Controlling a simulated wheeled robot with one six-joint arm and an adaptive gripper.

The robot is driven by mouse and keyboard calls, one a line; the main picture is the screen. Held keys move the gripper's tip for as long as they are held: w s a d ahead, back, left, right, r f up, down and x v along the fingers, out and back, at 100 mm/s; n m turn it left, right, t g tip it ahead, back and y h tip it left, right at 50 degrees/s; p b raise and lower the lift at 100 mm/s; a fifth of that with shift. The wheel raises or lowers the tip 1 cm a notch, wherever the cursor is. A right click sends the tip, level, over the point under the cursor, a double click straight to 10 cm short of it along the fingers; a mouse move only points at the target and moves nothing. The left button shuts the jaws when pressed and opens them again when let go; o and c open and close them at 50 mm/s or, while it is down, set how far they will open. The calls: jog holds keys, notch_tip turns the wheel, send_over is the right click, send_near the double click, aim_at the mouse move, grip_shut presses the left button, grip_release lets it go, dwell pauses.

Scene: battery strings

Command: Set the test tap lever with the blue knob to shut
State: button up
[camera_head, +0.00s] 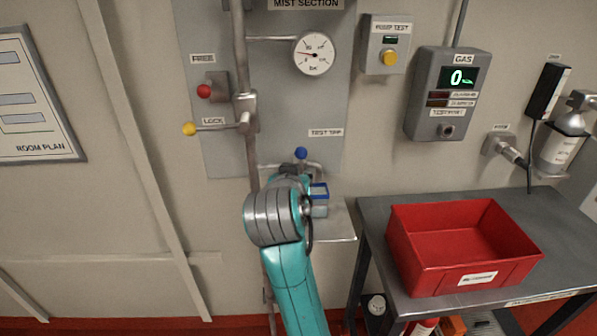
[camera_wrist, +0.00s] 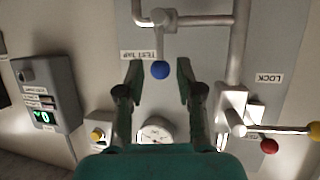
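The test tap lever (camera_wrist: 160,42) has a round blue knob (camera_head: 301,153) at its end. In the wrist view, which is upside down, the blue knob (camera_wrist: 160,70) shows between my fingertips. The lever stands upright from its pivot on a horizontal grey pipe, across the pipe's run. The TEST TAP label (camera_head: 326,133) is on the panel just above. My gripper (camera_wrist: 159,66) is open, with one finger on each side of the knob and gaps showing. I cannot tell how deep the fingers reach. In the head view my arm hides the gripper and part of the tap.
A yellow-knobbed lever (camera_head: 190,129) and a red knob (camera_head: 204,91) are to the left by the vertical pipe (camera_head: 241,60). A gauge (camera_head: 314,53) is above. A small shelf (camera_head: 338,226) is below the tap. A red bin (camera_head: 462,246) sits on a table at right.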

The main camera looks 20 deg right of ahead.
jog(key=shift+v, duration=1.2)
jog(key=shift+f, duration=0.1)
jog(key=s+f+n+t+y, duration=0.15)
jog(key=s+f+n, duration=0.3)
jog(key=f, duration=1.05)
jog(key=s+f+n+y, duration=0.2)
jog(key=s+f+y, duration=0.2)
jog(key=s+f, duration=0.9)
jog(key=s+r+m+t, duration=0.1)
jog(key=s+r, duration=0.2)
jog(key=s, duration=2.7)
jog(key=shift+d+y, duration=0.3)
jog(key=shift+y, duration=0.15)
